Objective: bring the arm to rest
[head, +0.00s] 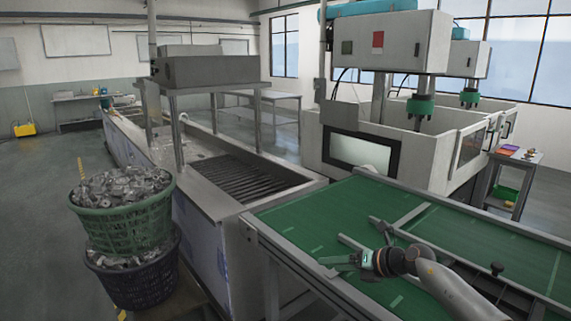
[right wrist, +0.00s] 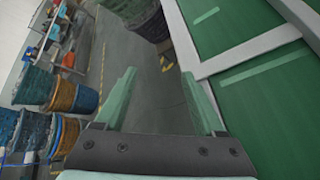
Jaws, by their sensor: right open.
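My right arm reaches in from the lower right in the head view. Its right gripper (head: 328,265) is over the green-topped table (head: 300,222), near the table's front left edge. In the right wrist view the two pale green fingers of the right gripper (right wrist: 158,74) stand wide apart with nothing between them. Grey floor shows beyond the gap. My left gripper is in neither view.
A green basket (head: 125,222) of metal parts stands on a dark basket (head: 135,282) at the left. The steel ultrasonic tank (head: 210,200) lies behind the table's left end. White machines (head: 395,140) stand behind the table. Several baskets (right wrist: 72,95) show in the right wrist view.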

